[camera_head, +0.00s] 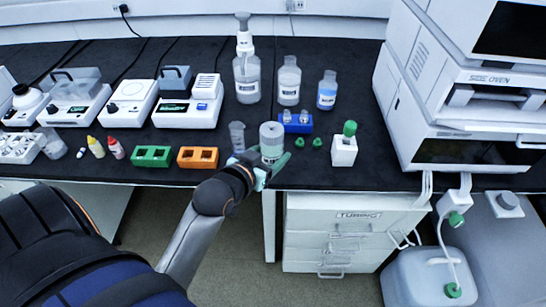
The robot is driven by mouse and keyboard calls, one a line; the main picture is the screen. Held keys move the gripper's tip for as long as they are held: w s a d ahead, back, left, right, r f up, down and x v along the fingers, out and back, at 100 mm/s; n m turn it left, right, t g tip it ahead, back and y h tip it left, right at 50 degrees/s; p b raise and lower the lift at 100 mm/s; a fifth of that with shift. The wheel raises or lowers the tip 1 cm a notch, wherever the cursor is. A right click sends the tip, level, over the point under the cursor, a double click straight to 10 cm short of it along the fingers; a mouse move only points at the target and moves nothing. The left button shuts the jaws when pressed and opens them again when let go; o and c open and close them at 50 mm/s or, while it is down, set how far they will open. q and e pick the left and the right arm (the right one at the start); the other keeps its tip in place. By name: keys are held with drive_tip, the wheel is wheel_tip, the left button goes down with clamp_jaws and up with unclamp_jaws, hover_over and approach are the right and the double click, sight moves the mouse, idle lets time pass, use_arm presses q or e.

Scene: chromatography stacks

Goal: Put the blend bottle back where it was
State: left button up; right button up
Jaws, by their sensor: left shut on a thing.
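My left gripper (272,166) is shut on a pale, greenish-white bottle (271,140) near the front edge of the bench. The bottle stands about upright in the jaws, and its label is too small to read, so I cannot confirm from it that this is the blend bottle. The fingers hide its lower part, and I cannot tell whether its base touches the bench. Three other bottles stand at the back: one with a dispenser top (246,80), a clear one (289,82) and one with blue liquid (327,92). My right gripper is not in view.
A clear beaker (237,135) stands just left of the held bottle. A blue rack (296,123), green caps (317,143) and a white box with a green cap (344,148) are to its right. Orange (198,158) and green (152,156) racks lie left.

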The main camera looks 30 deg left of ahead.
use_arm(q)
drive_tip(key=w+a+f, duration=0.2)
drive_tip(key=w+f, duration=0.1)
drive_tip(key=w+a+f+b, duration=0.1)
drive_tip(key=w+a+f, duration=0.1)
drive_tip(key=w+f, duration=0.1)
drive_tip(key=w+a+f+b, duration=0.1)
drive_tip(key=w+a+f, duration=0.1)
drive_tip(key=w, duration=0.3)
drive_tip(key=shift+w+a+f, duration=0.1)
drive_tip(key=shift+a+f, duration=0.25)
drive_tip(key=shift+f, duration=0.1)
drive_tip(key=shift+w+a+f, duration=0.2)
drive_tip(key=shift+w+f, duration=0.05)
drive_tip(key=shift+f, duration=0.15)
drive_tip(key=shift+f+b, duration=0.55)
drive_tip(key=shift+f, duration=1)
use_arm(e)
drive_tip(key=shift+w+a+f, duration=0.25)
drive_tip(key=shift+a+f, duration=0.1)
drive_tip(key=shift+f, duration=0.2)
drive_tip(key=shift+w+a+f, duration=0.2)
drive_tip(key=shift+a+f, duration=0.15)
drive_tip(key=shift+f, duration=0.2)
use_arm(q)
drive_tip(key=shift+f, duration=0.1)
